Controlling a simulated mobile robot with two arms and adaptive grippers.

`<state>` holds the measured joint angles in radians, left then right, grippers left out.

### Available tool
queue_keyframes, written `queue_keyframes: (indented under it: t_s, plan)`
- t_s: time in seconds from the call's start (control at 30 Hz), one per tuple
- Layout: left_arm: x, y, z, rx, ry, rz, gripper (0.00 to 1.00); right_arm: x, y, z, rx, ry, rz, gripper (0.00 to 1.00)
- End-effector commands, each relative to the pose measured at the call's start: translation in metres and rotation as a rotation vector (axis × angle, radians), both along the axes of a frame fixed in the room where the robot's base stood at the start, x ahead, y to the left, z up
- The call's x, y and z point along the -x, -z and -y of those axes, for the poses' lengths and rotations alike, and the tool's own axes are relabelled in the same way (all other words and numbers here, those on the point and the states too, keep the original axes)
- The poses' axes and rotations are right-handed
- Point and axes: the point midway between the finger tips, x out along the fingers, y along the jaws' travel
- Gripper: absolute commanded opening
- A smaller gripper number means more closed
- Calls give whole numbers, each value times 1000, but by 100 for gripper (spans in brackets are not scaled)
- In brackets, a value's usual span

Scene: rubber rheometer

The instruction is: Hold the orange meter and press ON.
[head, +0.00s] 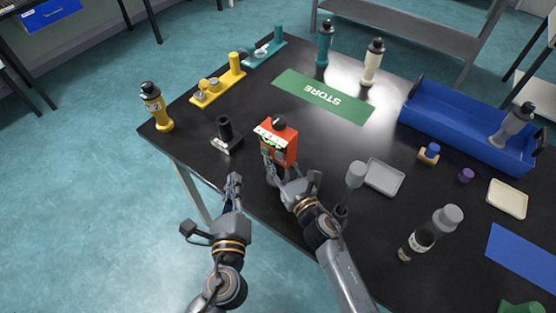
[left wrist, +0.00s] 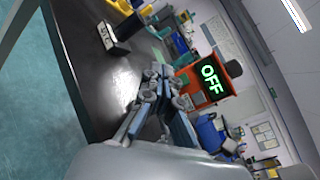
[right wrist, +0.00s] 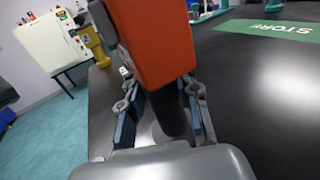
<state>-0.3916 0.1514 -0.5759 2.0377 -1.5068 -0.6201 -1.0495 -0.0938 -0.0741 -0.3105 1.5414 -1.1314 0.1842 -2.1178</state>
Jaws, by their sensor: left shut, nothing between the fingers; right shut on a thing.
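The orange meter (head: 289,153) has a dark knob on top and a front display. In the left wrist view the meter (left wrist: 220,88) shows "OFF" in green on its screen. My right gripper (head: 270,172) is shut on the meter's dark handle (right wrist: 170,110), under the orange body (right wrist: 158,45). The meter is upright at the table's near edge, and seems held above the top. My left gripper (head: 235,180) is shut and empty, left of the meter and apart from it. Its closed fingers also show in the left wrist view (left wrist: 153,75).
A black post on a light-fronted base (head: 226,136) stands left of the meter. A yellow bottle (head: 156,107), a yellow stand (head: 220,82) and a green STORE mat (head: 322,97) lie beyond. A grey tray (head: 383,178) and blue bin (head: 455,128) are to the right.

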Motion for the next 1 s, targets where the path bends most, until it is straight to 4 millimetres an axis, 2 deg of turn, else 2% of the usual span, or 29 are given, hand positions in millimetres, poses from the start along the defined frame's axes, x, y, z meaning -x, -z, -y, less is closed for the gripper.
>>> queue_keyframes:
  t_s: [0.2, 0.37, 0.8, 1.0]
  plan:
    - [13, -2, -2, 154, -128, -10, 0, 0, 1, 0, 0, 1, -1, 0]
    - [10, -2, 0, 180, -151, -9, 0, 0, 1, 0, 0, 1, -1, 0]
    - [-37, -2, 34, 178, -149, -10, 0, 0, 0, 0, 0, 0, -1, 0]
    - [-52, -2, 45, 176, -149, -10, 0, 0, 0, 0, 0, 1, -1, 0]
